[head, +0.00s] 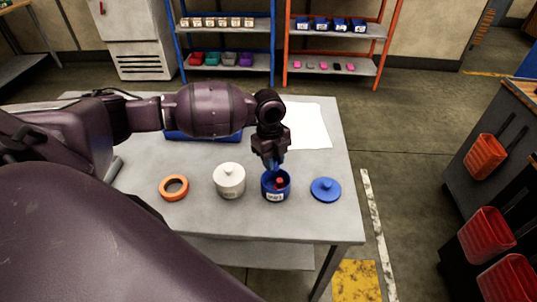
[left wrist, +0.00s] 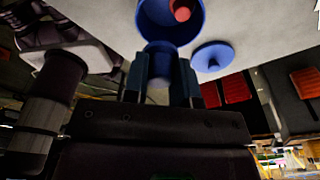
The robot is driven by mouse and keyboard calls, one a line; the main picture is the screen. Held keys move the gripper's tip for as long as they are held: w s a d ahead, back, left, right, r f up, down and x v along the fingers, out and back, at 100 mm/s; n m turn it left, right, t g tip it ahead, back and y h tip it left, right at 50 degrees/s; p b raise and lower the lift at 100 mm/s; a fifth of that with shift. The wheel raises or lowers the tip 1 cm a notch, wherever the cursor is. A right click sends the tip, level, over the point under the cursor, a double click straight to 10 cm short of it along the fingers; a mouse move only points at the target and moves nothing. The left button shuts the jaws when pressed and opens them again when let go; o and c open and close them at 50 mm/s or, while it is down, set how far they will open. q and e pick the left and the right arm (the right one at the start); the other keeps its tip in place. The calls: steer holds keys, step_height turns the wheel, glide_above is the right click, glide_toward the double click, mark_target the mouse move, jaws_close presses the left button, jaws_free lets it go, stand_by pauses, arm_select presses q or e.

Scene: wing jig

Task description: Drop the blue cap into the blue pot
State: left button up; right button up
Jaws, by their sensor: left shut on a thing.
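The blue pot (head: 275,195) stands open on the table, with a red piece (head: 280,183) inside it. My left gripper (head: 271,160) is directly above the pot's back rim, pointing down. It is shut on the blue cap (left wrist: 159,66), which shows between the fingers in the left wrist view. In the head view the cap is mostly hidden by the fingers and blends with the pot, so I cannot tell if they touch. The pot (left wrist: 150,25) and red piece (left wrist: 181,11) also show in the left wrist view. My right gripper is not in view.
A blue lid (head: 326,190) lies right of the pot. A white lidded pot (head: 229,182) and an orange ring (head: 163,190) stand to the left. A white sheet (head: 310,125) and a partly hidden blue tray (head: 203,136) lie behind. The table's (head: 310,222) front strip is clear.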

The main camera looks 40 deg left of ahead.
mark_target(270, 173)
arm_select(q)
steer(key=shift+a+f+m, duration=0.1)
steer(key=shift+a+m, duration=0.3)
steer(key=shift+m, duration=0.2)
steer(key=shift+a+f, duration=0.1)
steer(key=shift+f, duration=0.05)
steer(key=shift+f+b, duration=0.65)
steer(key=shift+f, duration=0.2)
step_height(270, 173, down, 4)
steer(key=b, duration=0.3)
steer(key=shift+f, duration=0.1)
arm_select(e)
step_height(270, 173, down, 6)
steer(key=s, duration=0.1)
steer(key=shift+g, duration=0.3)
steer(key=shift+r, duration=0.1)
arm_select(q)
steer(key=o, duration=0.8)
steer(key=shift+c, duration=0.2)
steer(key=shift+o, duration=1.1)
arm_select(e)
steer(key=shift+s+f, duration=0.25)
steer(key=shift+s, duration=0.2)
